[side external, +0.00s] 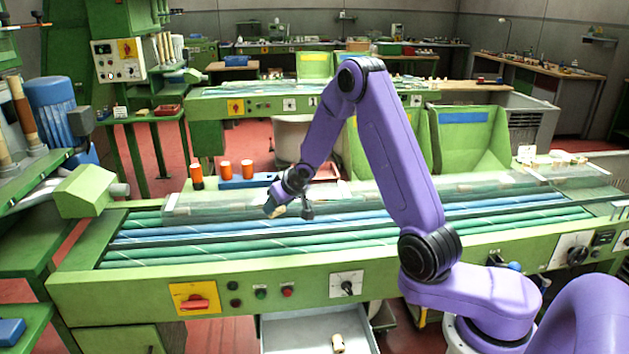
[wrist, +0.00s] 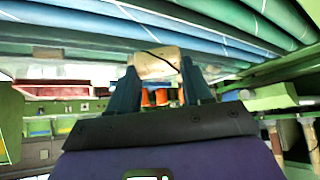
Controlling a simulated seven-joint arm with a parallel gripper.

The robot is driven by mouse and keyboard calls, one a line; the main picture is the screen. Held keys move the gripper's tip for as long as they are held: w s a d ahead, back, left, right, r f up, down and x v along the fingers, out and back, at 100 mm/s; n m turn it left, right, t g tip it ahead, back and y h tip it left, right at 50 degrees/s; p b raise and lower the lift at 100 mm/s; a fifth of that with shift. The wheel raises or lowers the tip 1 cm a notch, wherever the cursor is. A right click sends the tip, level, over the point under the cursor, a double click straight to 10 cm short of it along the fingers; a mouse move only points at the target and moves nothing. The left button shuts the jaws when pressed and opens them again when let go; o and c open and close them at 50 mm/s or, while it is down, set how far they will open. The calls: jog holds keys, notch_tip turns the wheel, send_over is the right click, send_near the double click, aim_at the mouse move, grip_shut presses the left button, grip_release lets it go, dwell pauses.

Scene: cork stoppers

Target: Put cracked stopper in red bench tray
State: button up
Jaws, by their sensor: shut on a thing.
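My gripper (side external: 281,207) is above the green and blue rollers of the machine, left of centre in the side view. It is shut on a pale cork stopper (side external: 279,212). In the wrist view the stopper (wrist: 156,63) sits between the two fingertips (wrist: 158,72), and a dark crack line runs across its face. A small red tray (side external: 167,111) stands on a green bench at the back left, apart from my gripper. Another tray with a reddish rim (side external: 327,171) lies behind the rollers, partly hidden by my arm. I cannot tell which is the bench tray.
Orange cylinders (side external: 226,169) stand behind the rollers, near a blue block (side external: 243,182). A clear guard (side external: 215,205) runs along the rollers' far side. An open grey drawer (side external: 300,335) at the front holds another cork (side external: 338,343). Green bins (side external: 470,140) stand behind right.

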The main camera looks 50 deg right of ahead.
jog(key=s+d+r+m+g+h, duration=0.1)
jog(key=s+d+r+m, duration=0.15)
jog(key=d, duration=0.55)
jog(key=s+d+r+m+h, duration=0.1)
jog(key=d+r+m+h, duration=0.15)
jog(key=d, duration=0.55)
jog(key=s+d+r+m+g+h, duration=0.1)
jog(key=d+r+m, duration=0.15)
jog(key=d, duration=0.55)
jog(key=shift+n+y, duration=0.25)
jog(key=w+d+f, duration=0.2)
jog(key=w+f, duration=0.1)
jog(key=w+d+f, duration=0.3)
jog(key=w, duration=0.1)
jog(key=w+d+f, duration=0.2)
jog(key=w+f, duration=0.1)
jog(key=shift+w+d+f, duration=0.1)
jog(key=shift+w+d, duration=0.05)
jog(key=shift+w, duration=0.15)
jog(key=shift+w+d+f, duration=0.1)
jog(key=shift+w+f, duration=0.05)
jog(key=shift+f, duration=1.65)
jog(key=o, duration=0.7)
jog(key=shift+w+f, duration=0.1)
